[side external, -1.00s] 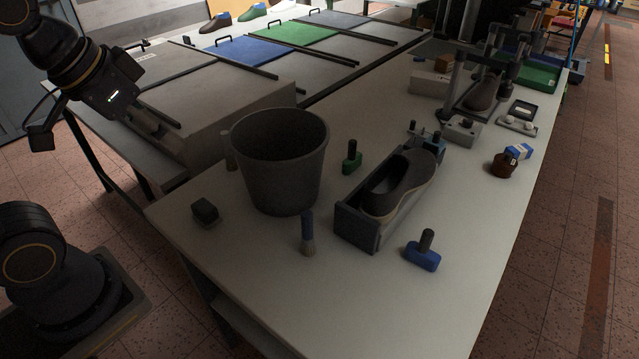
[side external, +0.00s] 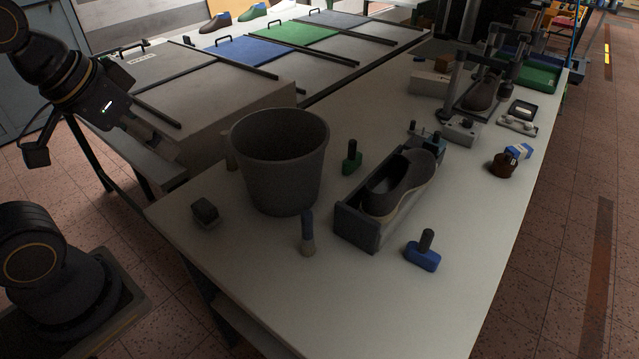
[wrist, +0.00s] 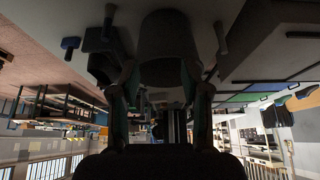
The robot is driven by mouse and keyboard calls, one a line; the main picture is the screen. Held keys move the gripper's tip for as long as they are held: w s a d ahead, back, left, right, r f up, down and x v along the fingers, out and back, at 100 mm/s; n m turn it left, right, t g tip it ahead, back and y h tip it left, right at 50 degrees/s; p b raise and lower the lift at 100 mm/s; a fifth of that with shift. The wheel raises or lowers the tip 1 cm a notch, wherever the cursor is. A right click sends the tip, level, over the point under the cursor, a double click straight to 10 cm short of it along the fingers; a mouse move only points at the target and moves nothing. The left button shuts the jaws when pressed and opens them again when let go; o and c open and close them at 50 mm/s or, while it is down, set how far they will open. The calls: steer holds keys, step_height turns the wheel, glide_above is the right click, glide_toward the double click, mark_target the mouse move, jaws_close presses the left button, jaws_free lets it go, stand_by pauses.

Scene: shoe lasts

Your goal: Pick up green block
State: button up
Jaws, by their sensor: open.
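The green block (side external: 352,162), with a dark upright knob, stands on the light table between the big grey bucket (side external: 279,165) and the shoe holder (side external: 358,228). I cannot make it out in the wrist view. My gripper (side external: 165,142) is at the left in the side view, above the table's left end and well apart from the green block, with the bucket between them in the picture. In the wrist view, my gripper (wrist: 160,78) has its two fingers spread with nothing held between them; the bucket (wrist: 168,40) shows beyond them.
A dark shoe last (side external: 408,180) lies in the holder. A blue block (side external: 422,256) with a dark knob, a blue-topped brush (side external: 307,235) and a small dark block (side external: 205,211) stand nearer. A brown jar (side external: 502,166) is at the right.

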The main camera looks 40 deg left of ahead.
steer(key=shift+o, duration=0.5)
steer(key=w+r+n+t, duration=0.1)
steer(key=w+r+n, duration=0.1)
steer(key=w+r, duration=0.55)
steer(key=w+r+n, duration=0.3)
steer(key=w+r, duration=0.1)
steer(key=w, duration=0.7)
steer(key=m+g+y, duration=0.1)
steer(key=g+y, duration=0.1)
glide_above(353, 142)
steer(key=s+d, duration=0.2)
steer(key=s, duration=0.3)
step_height(353, 142, down, 21)
steer(key=x, duration=0.9)
steer(key=shift+w+a+f, duration=0.2)
steer(key=shift+f, duration=0.1)
steer(key=x, duration=0.5)
steer(key=shift+d+f, duration=0.15)
steer(key=shift+f, duration=0.25)
